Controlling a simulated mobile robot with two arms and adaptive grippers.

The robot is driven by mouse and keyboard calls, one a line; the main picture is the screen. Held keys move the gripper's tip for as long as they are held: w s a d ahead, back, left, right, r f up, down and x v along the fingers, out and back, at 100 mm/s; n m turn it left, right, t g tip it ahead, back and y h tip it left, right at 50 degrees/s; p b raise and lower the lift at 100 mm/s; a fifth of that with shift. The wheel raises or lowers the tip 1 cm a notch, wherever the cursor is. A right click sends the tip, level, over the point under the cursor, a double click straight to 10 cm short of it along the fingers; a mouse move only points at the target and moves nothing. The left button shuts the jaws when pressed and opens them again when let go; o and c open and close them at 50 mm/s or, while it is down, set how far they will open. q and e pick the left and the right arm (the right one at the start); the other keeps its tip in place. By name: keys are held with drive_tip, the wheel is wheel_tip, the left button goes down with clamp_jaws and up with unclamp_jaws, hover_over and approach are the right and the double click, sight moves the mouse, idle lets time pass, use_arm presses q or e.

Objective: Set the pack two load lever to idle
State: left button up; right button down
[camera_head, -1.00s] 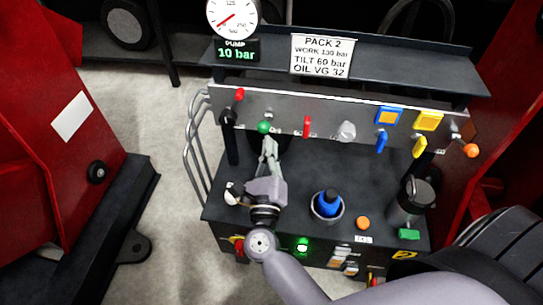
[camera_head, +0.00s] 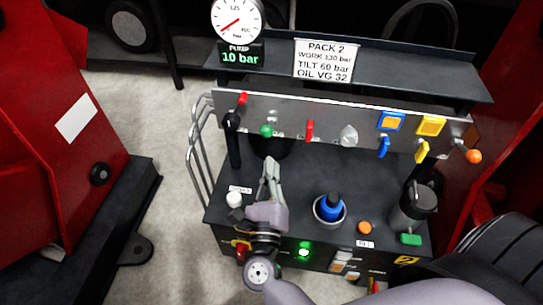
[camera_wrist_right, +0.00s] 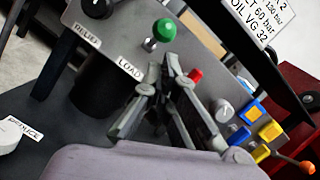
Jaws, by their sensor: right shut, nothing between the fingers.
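The pack two load lever has a green ball knob (camera_head: 266,130) and stands on the grey panel (camera_head: 330,115). In the right wrist view, the green knob (camera_wrist_right: 164,28) is above the word LOAD, with a short metal stem below it. I cannot tell its exact setting. My right gripper (camera_head: 271,160) is below and in front of the green knob, apart from it. Its fingers are shut and empty, and in the right wrist view the fingertips (camera_wrist_right: 175,64) are to the lower right of the knob. My left gripper is not in view.
A red lever (camera_head: 309,130) and a grey knob (camera_head: 349,135) are right of the green knob. The pump display (camera_head: 240,53) reads 10 bar.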

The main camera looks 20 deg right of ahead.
drive_tip(key=v, duration=0.7)
drive_tip(key=shift+a+f, duration=0.1)
drive_tip(key=shift+a, duration=0.05)
